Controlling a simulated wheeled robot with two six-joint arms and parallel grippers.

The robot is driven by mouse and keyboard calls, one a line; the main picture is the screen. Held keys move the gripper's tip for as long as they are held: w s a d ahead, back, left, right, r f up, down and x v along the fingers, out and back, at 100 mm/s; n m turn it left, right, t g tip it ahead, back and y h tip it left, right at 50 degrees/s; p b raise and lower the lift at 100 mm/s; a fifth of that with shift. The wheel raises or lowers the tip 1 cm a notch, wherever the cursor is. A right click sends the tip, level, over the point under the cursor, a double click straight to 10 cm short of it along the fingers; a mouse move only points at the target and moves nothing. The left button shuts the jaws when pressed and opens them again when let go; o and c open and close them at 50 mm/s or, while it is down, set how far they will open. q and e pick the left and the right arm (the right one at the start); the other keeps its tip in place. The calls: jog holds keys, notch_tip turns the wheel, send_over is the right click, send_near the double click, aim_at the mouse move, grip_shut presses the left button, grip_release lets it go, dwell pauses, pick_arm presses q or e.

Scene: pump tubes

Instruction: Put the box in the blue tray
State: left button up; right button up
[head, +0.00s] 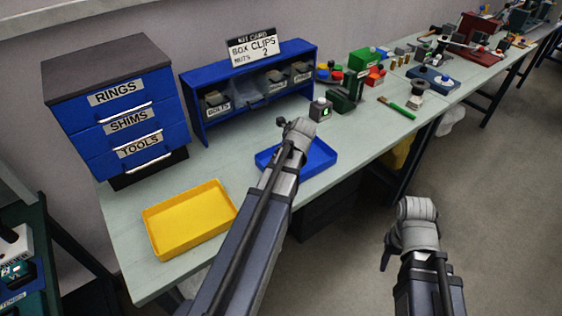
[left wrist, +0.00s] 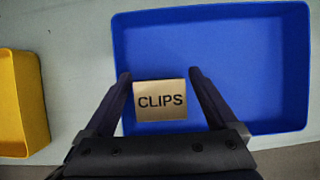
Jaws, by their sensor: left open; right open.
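The box (left wrist: 160,100), tan with the label CLIPS, shows in the left wrist view over the near left part of the blue tray (left wrist: 225,60). It sits within the tray's outline; whether it rests on the tray floor I cannot tell. My left gripper (left wrist: 160,74) is open, with one finger close along each side of the box. In the head view the blue tray (head: 322,160) lies on the bench, partly covered by my left arm, and the box is hidden. My right gripper (head: 386,262) is open and empty, away from the bench over the floor.
A yellow tray (head: 190,218) lies left of the blue tray; it also edges into the left wrist view (left wrist: 22,105). Blue drawers (head: 118,115) and a blue bin shelf (head: 250,92) stand behind. A small dark device (head: 320,109) stands beyond the blue tray. Bench is bare between the trays.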

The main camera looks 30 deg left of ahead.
pick_arm(q)
jog(key=shift+d+r+p, duration=0.1)
jog(key=shift+r+p, duration=0.4)
jog(key=p+v, duration=1)
jog(key=v, duration=0.1)
jog(key=shift+s+r, duration=0.1)
jog(key=s+d+n+h, duration=0.1)
jog(key=s+d+n, duration=0.3)
jog(key=d+n, duration=0.2)
jog(key=s+d+f+n+g+h, duration=0.1)
jog(key=s+d+n, duration=0.4)
jog(key=d, duration=0.6)
jog(key=s+d+f+n+g+h, duration=0.1)
jog(key=s+d+n, duration=0.3)
jog(key=d+n, duration=0.4)
jog(key=shift+s+d+h, duration=0.2)
jog(key=shift+d+h, duration=0.2)
jog(key=shift+d, duration=0.35)
jog(key=shift+f, duration=0.15)
